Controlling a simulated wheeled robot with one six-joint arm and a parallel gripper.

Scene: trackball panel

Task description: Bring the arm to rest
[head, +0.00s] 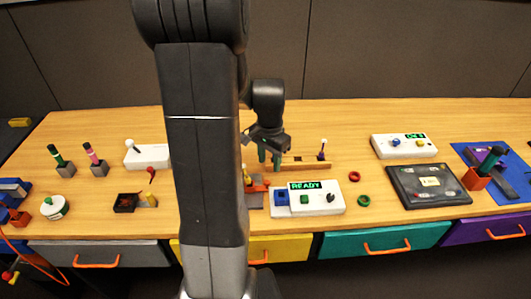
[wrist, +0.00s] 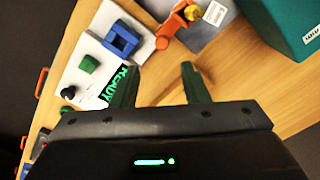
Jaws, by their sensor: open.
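My gripper (head: 269,158) hangs over the middle of the wooden table, behind the white READY panel. Its two green fingers point down. In the wrist view my gripper (wrist: 160,82) has its fingers apart with bare wood between them, so it is open and empty. The READY panel (head: 335,206) carries a blue block, a green knob and a black knob. It also shows in the wrist view (wrist: 92,52), left of the fingers. My upper arm hides part of the table's left middle.
A second white panel (head: 405,151) and a dark panel (head: 450,196) stand at the right. A white box (head: 149,156) stands at the left. Red (head: 355,176) and green (head: 364,201) rings lie right of the READY panel. Drawers (head: 385,240) line the front. A wall (head: 400,50) rises behind.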

